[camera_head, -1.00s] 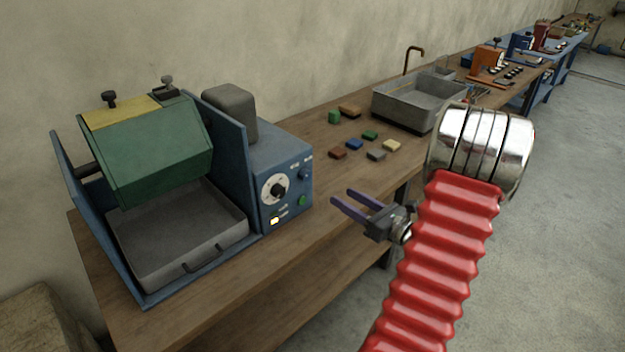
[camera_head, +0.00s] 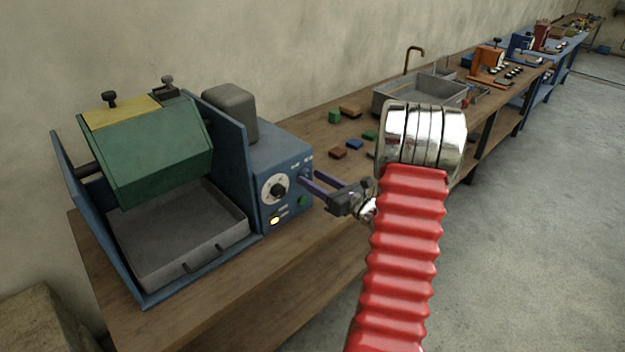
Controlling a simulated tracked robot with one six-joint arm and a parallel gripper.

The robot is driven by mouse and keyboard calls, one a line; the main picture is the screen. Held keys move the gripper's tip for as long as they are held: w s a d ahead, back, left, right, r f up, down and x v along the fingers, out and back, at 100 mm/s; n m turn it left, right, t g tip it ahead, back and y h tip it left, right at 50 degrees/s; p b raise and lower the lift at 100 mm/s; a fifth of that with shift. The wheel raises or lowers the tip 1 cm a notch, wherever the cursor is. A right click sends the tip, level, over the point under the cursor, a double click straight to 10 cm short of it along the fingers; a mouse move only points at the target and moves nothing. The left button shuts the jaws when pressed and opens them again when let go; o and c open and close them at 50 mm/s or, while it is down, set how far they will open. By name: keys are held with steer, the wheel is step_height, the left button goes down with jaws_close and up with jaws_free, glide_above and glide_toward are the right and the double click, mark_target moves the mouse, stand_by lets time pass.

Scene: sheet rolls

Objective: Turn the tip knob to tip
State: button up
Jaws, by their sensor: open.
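A blue machine (camera_head: 282,158) stands on the bench, with a green tilted drum (camera_head: 160,150) above a grey tray (camera_head: 175,268). Its control panel has a black knob on a white dial (camera_head: 278,188), a green button (camera_head: 302,201) and a lit white switch (camera_head: 274,221). A small blue knob at the panel's upper right is now mostly hidden by my fingers. The labels are too small to read, so I cannot tell which is the tip knob. My gripper (camera_head: 309,179) is open, its purple fingers pointing at the panel's upper right. I cannot tell whether they touch.
Several coloured blocks (camera_head: 354,144) lie on the bench (camera_head: 300,250) behind my gripper. A grey sink (camera_head: 410,92) with a copper tap (camera_head: 414,52) and more machines (camera_head: 490,62) stand farther along. The floor (camera_head: 530,220) at right is clear.

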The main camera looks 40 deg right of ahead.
steer(key=shift+w, duration=0.5)
steer(key=c, duration=1)
